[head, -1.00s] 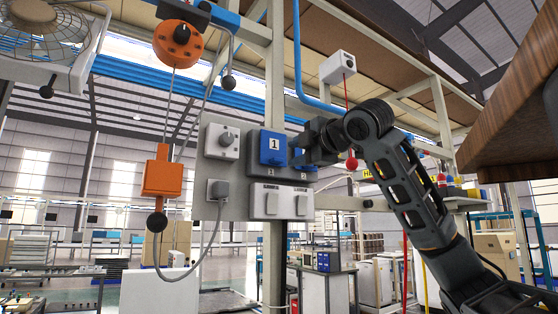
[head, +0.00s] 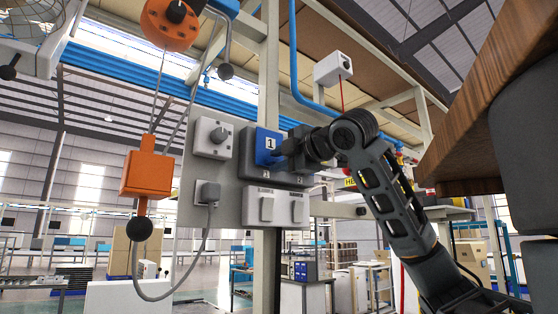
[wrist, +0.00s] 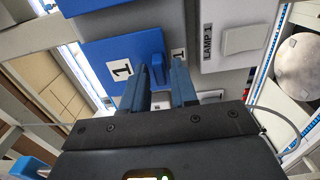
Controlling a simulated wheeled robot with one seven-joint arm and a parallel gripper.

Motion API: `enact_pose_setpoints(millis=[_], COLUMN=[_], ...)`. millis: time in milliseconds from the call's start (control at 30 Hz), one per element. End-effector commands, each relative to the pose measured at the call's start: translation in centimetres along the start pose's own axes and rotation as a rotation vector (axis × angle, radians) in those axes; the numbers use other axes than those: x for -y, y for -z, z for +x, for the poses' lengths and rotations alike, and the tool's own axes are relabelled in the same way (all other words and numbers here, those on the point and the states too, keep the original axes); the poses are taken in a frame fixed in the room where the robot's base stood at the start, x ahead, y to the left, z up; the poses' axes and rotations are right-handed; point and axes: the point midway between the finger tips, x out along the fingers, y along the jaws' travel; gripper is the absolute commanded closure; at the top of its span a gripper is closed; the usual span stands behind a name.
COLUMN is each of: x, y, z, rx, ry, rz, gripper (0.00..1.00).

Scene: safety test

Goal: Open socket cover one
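Socket cover one (head: 268,145) is a blue square lid with a white "1" label on the grey wall panel. It looks closed. In the wrist view, cover one (wrist: 113,66) fills the middle left, and its small raised blue tab (wrist: 158,68) stands between my fingertips. My gripper (wrist: 161,70) is open, with a finger on each side of the tab; I cannot tell whether they touch it. In the head view, my gripper (head: 284,156) is at the cover's lower right. Another blue cover shows at the top edge of the wrist view (wrist: 85,5); my gripper mostly hides it in the head view.
A rotary switch (head: 212,138) and a plugged-in socket (head: 207,195) with a hanging cable are left of the covers. Lamp switches (head: 267,209) sit below. An orange box (head: 146,174) hangs at left. A wooden-edged surface (head: 480,140) is close at right.

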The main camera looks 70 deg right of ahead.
Motion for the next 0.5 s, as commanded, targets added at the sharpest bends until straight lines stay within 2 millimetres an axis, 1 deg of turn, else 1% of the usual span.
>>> enact_pose_setpoints(millis=[33, 267, 500], x=[0.01, 0.02, 0.06], y=[0.00, 0.00, 0.00], z=[0.01, 0.02, 0.03], rx=[0.000, 0.000, 0.000], ry=[0.000, 0.001, 0.001], rz=[0.000, 0.000, 0.000], gripper=[0.77, 0.99, 1.00])
